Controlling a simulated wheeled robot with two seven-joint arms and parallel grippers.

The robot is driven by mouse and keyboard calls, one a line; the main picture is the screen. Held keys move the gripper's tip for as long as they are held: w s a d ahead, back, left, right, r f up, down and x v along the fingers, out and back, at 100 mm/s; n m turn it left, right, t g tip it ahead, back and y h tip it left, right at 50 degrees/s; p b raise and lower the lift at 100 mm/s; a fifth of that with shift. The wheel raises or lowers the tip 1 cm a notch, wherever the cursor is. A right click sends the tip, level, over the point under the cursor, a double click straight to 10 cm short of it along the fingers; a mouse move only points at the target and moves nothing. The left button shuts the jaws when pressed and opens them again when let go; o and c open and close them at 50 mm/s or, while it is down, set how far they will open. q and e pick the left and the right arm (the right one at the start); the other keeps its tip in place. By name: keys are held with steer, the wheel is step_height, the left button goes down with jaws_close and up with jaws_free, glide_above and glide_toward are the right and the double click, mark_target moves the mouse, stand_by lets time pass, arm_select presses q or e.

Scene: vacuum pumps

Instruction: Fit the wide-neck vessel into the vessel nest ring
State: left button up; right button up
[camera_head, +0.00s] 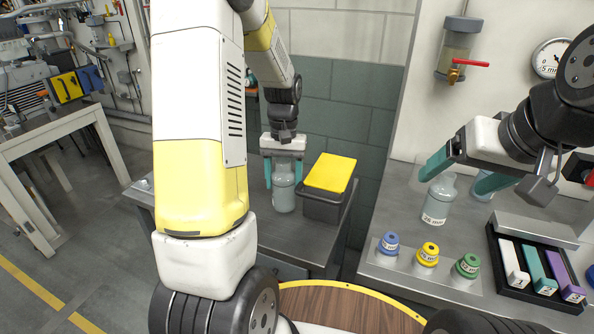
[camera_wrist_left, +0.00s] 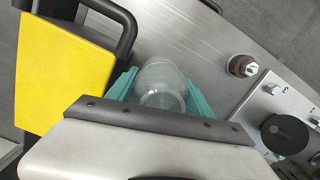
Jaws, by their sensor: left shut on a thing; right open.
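My left gripper (camera_head: 283,172) is shut on a clear, bluish glass vessel (camera_head: 284,195) over the small grey bench. I cannot tell whether the vessel's base touches the bench. In the left wrist view the round glass vessel (camera_wrist_left: 160,82) sits between the teal fingers of the gripper (camera_wrist_left: 163,92). My right gripper (camera_head: 462,175) is open, with its teal fingers apart near a second glass vessel (camera_head: 437,203) with a white label on the right bench. I cannot make out the vessel nest ring for certain; the held vessel and gripper may hide it.
A dark bin with a yellow lid (camera_head: 331,173) stands close right of the held vessel. Blue (camera_head: 389,244), yellow (camera_head: 428,254) and green (camera_head: 467,265) stoppers stand along the right bench's front. A black tray (camera_head: 518,285) holds coloured pieces. A metal fitting (camera_wrist_left: 242,66) shows in the wrist view.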

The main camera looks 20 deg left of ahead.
arm_select(q)
steer(key=shift+f, duration=0.35)
steer(key=o, duration=1.5)
steer(key=shift+f, duration=0.15)
steer(key=shift+c, duration=0.2)
